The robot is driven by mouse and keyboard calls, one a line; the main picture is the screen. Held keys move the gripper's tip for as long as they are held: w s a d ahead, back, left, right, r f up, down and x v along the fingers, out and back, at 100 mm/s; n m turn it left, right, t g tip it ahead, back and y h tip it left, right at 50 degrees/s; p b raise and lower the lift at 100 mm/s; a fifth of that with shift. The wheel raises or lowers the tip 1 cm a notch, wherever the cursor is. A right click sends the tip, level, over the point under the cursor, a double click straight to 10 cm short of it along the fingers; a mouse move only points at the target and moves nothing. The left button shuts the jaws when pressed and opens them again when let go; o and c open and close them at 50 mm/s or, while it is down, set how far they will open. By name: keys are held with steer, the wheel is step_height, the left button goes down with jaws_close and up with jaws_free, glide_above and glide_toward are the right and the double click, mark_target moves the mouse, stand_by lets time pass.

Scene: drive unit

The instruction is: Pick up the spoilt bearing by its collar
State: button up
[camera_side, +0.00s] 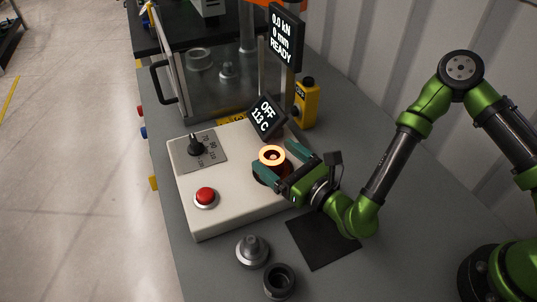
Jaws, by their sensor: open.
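A ring with a glowing orange-white top (272,155) sits on the white heater unit (222,218); it looks like the spoilt bearing. A dark reddish body shows beneath the glow, and its collar is mostly hidden by my gripper. My gripper (274,161) reaches in from the right, low over the heater. Its two teal fingers are apart, one on the near left side of the ring and one on the far right side. I cannot tell whether either finger touches it. The heater's display (267,116) reads OFF and 113 C.
The heater has a black knob (196,146) and a red button (205,195). A clear-guarded press (222,88) stands behind, its display (284,38) reading READY. A stepped grey part (252,251), a dark hollow part (279,281) and a black mat (318,243) lie in front.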

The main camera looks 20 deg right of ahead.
steer(key=shift+x, duration=1.2)
steer(key=c, duration=1.2)
steer(key=shift+r, duration=0.1)
